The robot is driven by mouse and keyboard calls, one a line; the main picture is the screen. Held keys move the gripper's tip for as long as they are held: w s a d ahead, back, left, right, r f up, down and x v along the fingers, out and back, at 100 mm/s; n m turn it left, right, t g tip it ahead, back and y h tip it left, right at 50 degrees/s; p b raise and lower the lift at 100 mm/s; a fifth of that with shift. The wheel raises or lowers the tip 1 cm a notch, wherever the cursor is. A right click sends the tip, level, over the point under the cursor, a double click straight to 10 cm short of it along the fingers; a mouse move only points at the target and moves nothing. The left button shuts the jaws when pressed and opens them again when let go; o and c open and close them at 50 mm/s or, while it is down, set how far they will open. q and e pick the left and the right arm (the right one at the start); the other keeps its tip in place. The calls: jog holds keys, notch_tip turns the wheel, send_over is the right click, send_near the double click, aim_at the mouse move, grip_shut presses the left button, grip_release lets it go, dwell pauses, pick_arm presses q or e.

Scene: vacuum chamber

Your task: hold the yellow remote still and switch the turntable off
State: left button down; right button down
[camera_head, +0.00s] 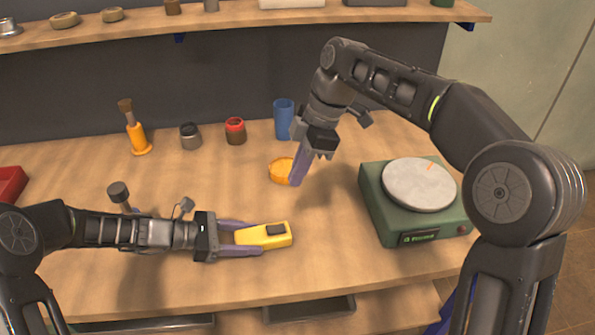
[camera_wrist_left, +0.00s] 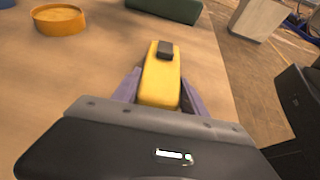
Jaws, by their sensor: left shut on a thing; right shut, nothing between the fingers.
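The yellow remote (camera_head: 255,236) has a dark button on its top near the far end. My left gripper (camera_head: 243,238) is shut on its near end, with a purple finger on each side. The remote (camera_wrist_left: 160,85) also shows between the fingers in the left wrist view. The turntable is a green box with a round grey disc (camera_head: 420,184) on top, an orange mark on the disc and a dark panel on its front. It stands at the right of the bench. My right gripper (camera_head: 298,168) is shut and empty, pointing down beside the orange dish, above and right of the remote.
The orange dish (camera_head: 279,172) lies next to my right gripper. A red bin (camera_head: 10,184) is at the left. The front middle is clear.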

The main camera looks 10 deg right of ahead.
aim_at(270, 228)
jog(key=shift+a+r, duration=0.15)
jog(key=shift+a, duration=0.65)
jog(key=x, duration=1.4)
jog(key=shift+w+d, duration=0.1)
jog(key=shift+d, duration=0.3)
jog(key=shift+a+f, duration=0.1)
jog(key=shift+f, duration=0.25)
